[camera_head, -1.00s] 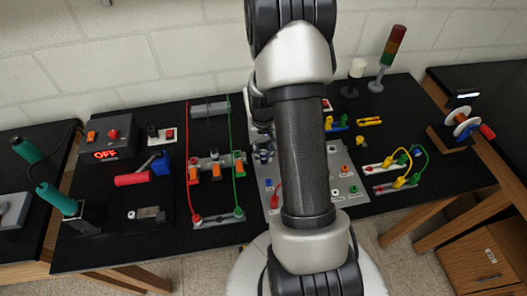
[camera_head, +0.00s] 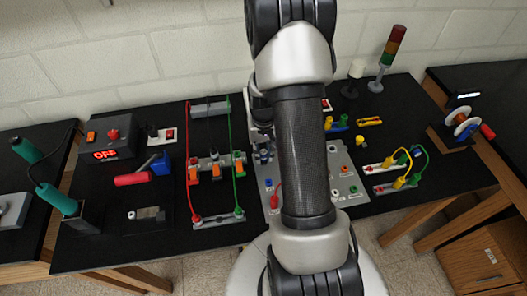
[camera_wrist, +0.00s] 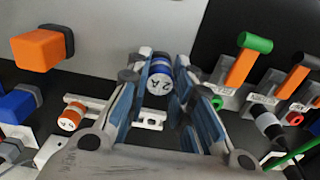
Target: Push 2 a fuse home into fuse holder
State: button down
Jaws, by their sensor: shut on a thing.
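The 2 A fuse (camera_wrist: 159,82) is a blue cylinder with a white end marked "2 A" in the wrist view. My gripper (camera_wrist: 160,67) is shut on it, with one blue-padded finger on either side. A white slotted piece (camera_wrist: 152,120), seemingly part of the fuse holder, shows below the fuse between the fingers. The fingers hide most of the holder, and I cannot tell whether the fuse touches it.
An orange fuse (camera_wrist: 72,115) sits in a white holder to the left. A large orange block (camera_wrist: 42,49) stands at upper left. Green (camera_wrist: 246,60) and orange levers stand close on the right, with a black plug (camera_wrist: 268,124) and green cable below.

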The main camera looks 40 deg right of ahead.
aim_at(263, 152)
jog(key=shift+f+b, duration=0.4)
jog(key=shift+f, duration=0.1)
dwell(0.3)
jog(key=c, duration=1.3)
grip_release()
jog(key=shift+c, duration=0.2)
notch_tip(263, 152, up, 12)
